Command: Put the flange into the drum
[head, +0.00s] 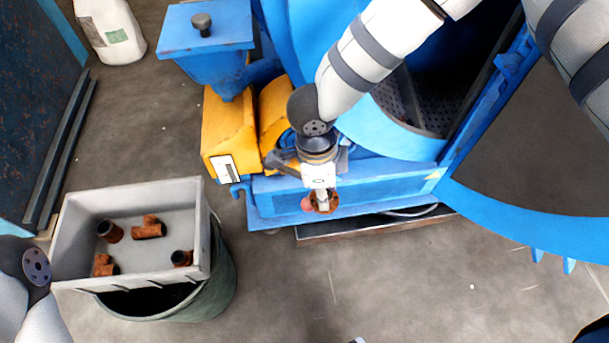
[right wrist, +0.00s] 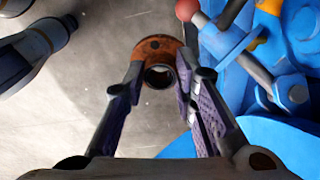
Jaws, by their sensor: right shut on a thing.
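The flange (head: 325,208) is a rusty brown ring with a central hole. My right gripper (head: 321,196) is shut on it, in front of the blue machine's lower front edge and outside the drum. In the right wrist view the flange (right wrist: 158,50) sits between the fingertips of the gripper (right wrist: 161,85). The drum (head: 447,95) is a dark perforated hollow inside the blue machine, partly hidden by my right arm. My left arm shows at the lower left of the head view, but its gripper is out of view.
A grey bin (head: 130,275) holding several rusty pipe fittings rests on a dark green barrel (head: 222,275). The blue door (head: 500,215) stands open at right. A red-knobbed lever (right wrist: 187,10) is close to the flange. Floor between bin and machine is clear.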

